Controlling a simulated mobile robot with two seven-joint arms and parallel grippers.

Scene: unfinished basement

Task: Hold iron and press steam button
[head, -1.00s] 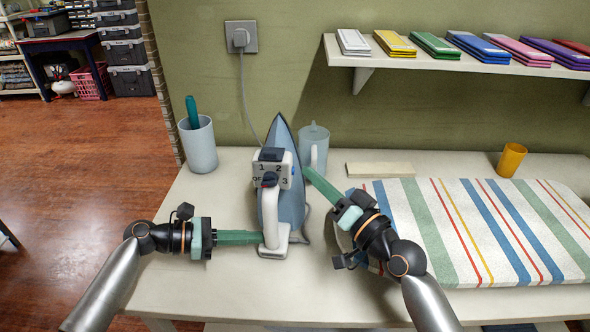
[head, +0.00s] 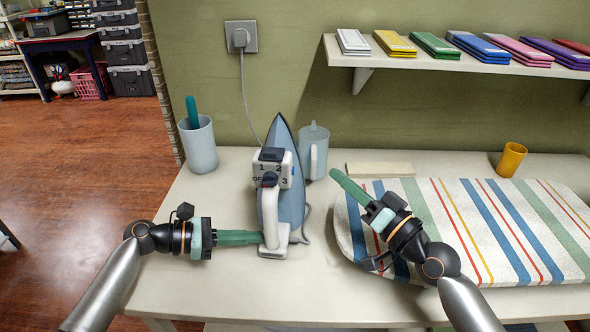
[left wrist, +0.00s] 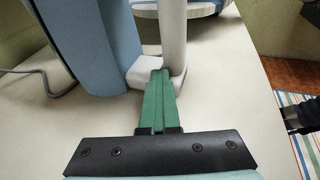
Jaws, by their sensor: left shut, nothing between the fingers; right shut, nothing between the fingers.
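The iron (head: 287,190) stands upright on its heel on the white table, with a blue soleplate and a white handle. Its numbered dial panel (head: 271,168) faces me. My left gripper (head: 258,238) is shut and empty, its green fingertips at the base of the handle. In the left wrist view the fingers (left wrist: 160,85) reach the white foot of the iron (left wrist: 150,72); whether they touch it I cannot tell. My right gripper (head: 337,175) is shut and empty, its green fingers over the striped board's left edge, apart from the iron.
The striped ironing board (head: 500,235) covers the right of the table (head: 235,290). A jug (head: 314,155) stands just behind the iron, a cup with a green item (head: 199,145) to its left. The cord (head: 243,90) runs to the wall socket (head: 241,37). A yellow cup (head: 511,160) stands at back right.

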